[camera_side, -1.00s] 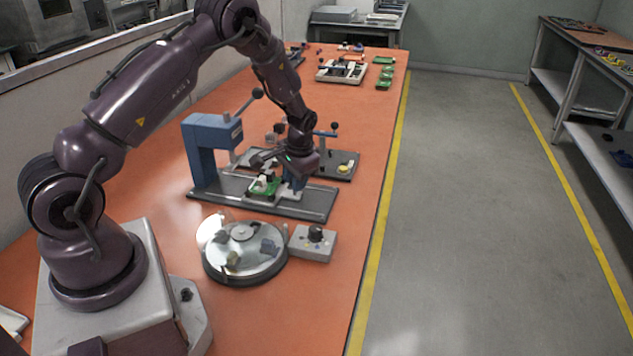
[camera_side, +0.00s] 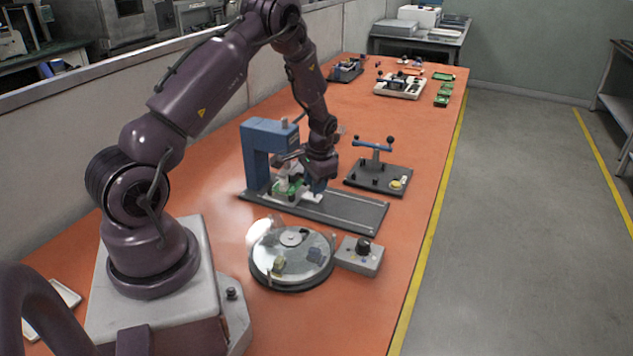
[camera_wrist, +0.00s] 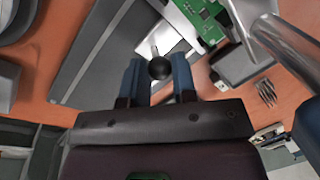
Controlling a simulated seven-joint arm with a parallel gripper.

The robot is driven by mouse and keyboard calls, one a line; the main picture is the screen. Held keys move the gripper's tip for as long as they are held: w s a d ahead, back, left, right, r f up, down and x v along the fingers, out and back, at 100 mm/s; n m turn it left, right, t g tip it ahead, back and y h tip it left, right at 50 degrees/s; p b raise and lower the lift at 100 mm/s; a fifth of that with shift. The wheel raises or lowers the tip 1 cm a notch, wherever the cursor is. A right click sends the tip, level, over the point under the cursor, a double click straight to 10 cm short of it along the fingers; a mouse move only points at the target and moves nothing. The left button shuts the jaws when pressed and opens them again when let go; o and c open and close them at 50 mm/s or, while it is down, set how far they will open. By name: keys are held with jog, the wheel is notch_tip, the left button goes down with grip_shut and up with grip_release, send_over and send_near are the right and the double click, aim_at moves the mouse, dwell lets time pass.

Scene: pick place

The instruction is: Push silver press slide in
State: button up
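The blue press (camera_side: 256,139) stands on a long dark base with rails (camera_side: 355,212). The silver slide (camera_side: 313,197) sits on those rails at the press, carrying a green circuit board (camera_side: 284,189). My gripper (camera_side: 318,184) is low over the rails, just right of the board. In the wrist view, the blue fingers of my gripper (camera_wrist: 158,77) stand on both sides of a black ball knob (camera_wrist: 160,68) on the bright slide (camera_wrist: 163,35), with no clear gap. The green board (camera_wrist: 200,18) shows beyond it. My wrist partly hides the slide in the side view.
A round turntable (camera_side: 291,276) and a grey control box (camera_side: 359,256) stand in front of the base. A dark fixture with a blue-handled lever (camera_side: 378,175) stands behind it to the right. The right stretch of the rails is bare. A silver bar (camera_wrist: 275,35) crosses the wrist view's right side.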

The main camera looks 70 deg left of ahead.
jog(key=o, duration=0.4)
jog(key=shift+s+a, duration=0.25)
jog(key=shift+s, duration=0.05)
jog(key=shift+c, duration=0.2)
jog(key=shift+o, duration=0.2)
jog(key=shift+w, duration=0.1)
notch_tip(320, 180, up, 13)
jog(key=d, duration=0.2)
jog(key=shift+w+d+f, duration=0.15)
jog(key=shift+w+d, duration=0.1)
jog(key=shift+d, duration=0.05)
jog(key=s+d+r+t, duration=0.2)
jog(key=s+d+r, duration=0.3)
jog(key=d, duration=0.3)
jog(key=s+d+r+m+t+h, duration=0.1)
jog(key=s+d+r+t, duration=0.1)
jog(key=s+d+r, duration=0.3)
jog(key=s+d+r+m+t+h, duration=0.1)
jog(key=s+d+r+t, duration=0.1)
jog(key=s+d+r, duration=0.3)
jog(key=d+r, duration=0.3)
jog(key=d, duration=0.4)
jog(key=shift+d, duration=0.25)
